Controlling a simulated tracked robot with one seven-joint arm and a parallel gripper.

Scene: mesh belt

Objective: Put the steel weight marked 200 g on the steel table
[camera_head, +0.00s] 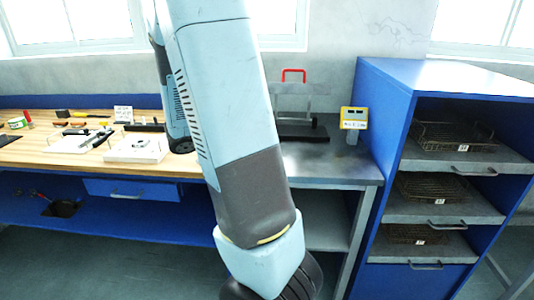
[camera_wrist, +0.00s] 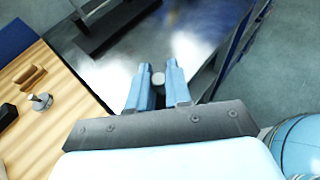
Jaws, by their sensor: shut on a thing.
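My gripper (camera_wrist: 158,74) is shut on a small round grey metal weight (camera_wrist: 158,78), seen between the fingertips in the wrist view. No marking on it can be read. The steel table (camera_wrist: 128,66) lies behind and below the fingertips in the wrist view; the height of the weight above it cannot be told. In the head view the steel table (camera_head: 330,168) stands right of the wooden bench, partly hidden by my arm. The fingers and held weight are hidden in that view.
Another small knobbed metal weight (camera_wrist: 40,101) stands on the wooden bench (camera_wrist: 60,130). A dark-based frame with a red handle (camera_head: 293,76) and a yellow scale-like device (camera_head: 353,118) stand at the table's back. A blue shelf unit (camera_head: 385,130) adjoins on the right. The table's front is clear.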

